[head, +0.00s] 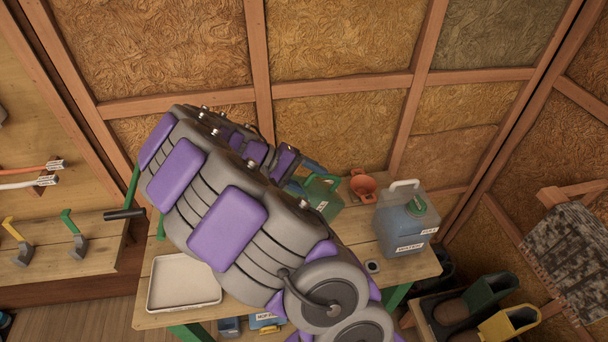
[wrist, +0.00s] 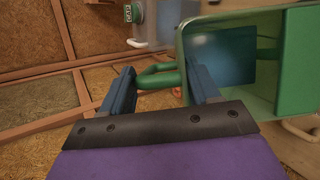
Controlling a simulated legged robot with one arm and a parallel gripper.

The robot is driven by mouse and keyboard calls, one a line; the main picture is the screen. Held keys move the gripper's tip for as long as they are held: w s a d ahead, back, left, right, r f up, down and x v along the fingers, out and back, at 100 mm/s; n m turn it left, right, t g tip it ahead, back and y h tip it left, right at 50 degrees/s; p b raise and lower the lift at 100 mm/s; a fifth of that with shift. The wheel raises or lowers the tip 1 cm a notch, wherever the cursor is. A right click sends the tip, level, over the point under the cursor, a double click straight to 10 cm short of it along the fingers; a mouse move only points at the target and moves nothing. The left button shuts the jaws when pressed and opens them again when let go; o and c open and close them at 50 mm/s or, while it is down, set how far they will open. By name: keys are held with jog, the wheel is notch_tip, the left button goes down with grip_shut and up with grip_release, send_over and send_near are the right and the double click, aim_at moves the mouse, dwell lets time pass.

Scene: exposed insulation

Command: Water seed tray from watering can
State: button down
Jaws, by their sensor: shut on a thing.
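The green watering can (wrist: 292,60) fills the right of the wrist view, its open top facing the camera and a blue surface inside. My gripper (wrist: 162,78) is shut on its green handle (wrist: 158,76), with a blue finger on each side. In the head view, part of the green can (head: 323,189) shows behind my arm, above the wooden table; my arm hides the rest and most of my gripper. A shallow whitish tray (head: 184,286), possibly the seed tray, lies at the table's left front, its right side partly covered by my arm. It looks empty.
A blue-grey water jug (head: 403,228) with a green cap stands on the table's right. Boots (head: 487,296) sit on a rack at lower right. Hand tools (head: 75,235) rest on a left shelf.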

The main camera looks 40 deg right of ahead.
jog(key=shift+s+d+f+t+y+p, duration=0.2)
jog(key=shift+d+y+p, duration=0.15)
jog(key=shift+d+p, duration=0.25)
jog(key=shift+s+d+f+t+y+p, duration=0.15)
jog(key=shift+d+y+p, duration=0.25)
jog(key=shift+d, duration=0.4)
jog(key=shift+w+f+b, duration=0.1)
jog(key=shift+f+b, duration=0.1)
jog(key=shift+b, duration=0.75)
